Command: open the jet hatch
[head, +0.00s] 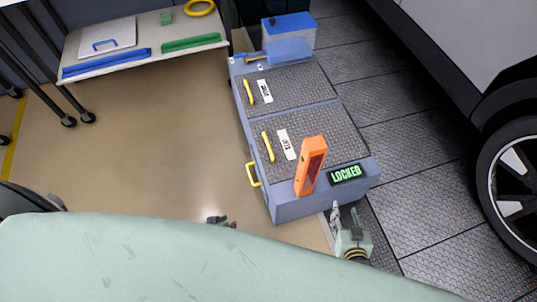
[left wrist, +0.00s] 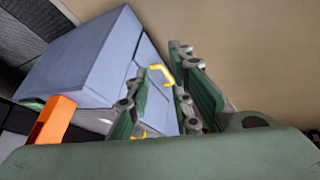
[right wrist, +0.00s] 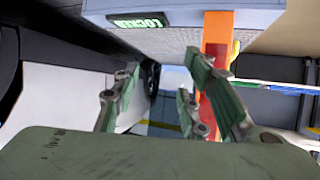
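The blue-grey cabinet (head: 290,207) has two dark tread-plate hatches on top. The nearer hatch (head: 318,130) has a yellow handle (head: 268,147) and a white label (head: 285,145) that seems to read JET. Both hatches lie flat. A sign (head: 346,174) at the near edge glows green and reads LOCKED. An orange upright piece (head: 310,165) with a dark face stands beside it. My left gripper (left wrist: 160,72) is open and empty, left of the cabinet's near end; my arm partly hides it in the head view. My right gripper (right wrist: 165,80) is open and empty near the sign's corner.
The farther hatch (head: 290,88) has its own yellow handle (head: 249,92). A blue-lidded container (head: 289,35) stands at the cabinet's far end. A yellow side handle (head: 254,175) sticks out left. A car (head: 470,45) stands right, a shelf (head: 140,45) back left. Floor between is clear.

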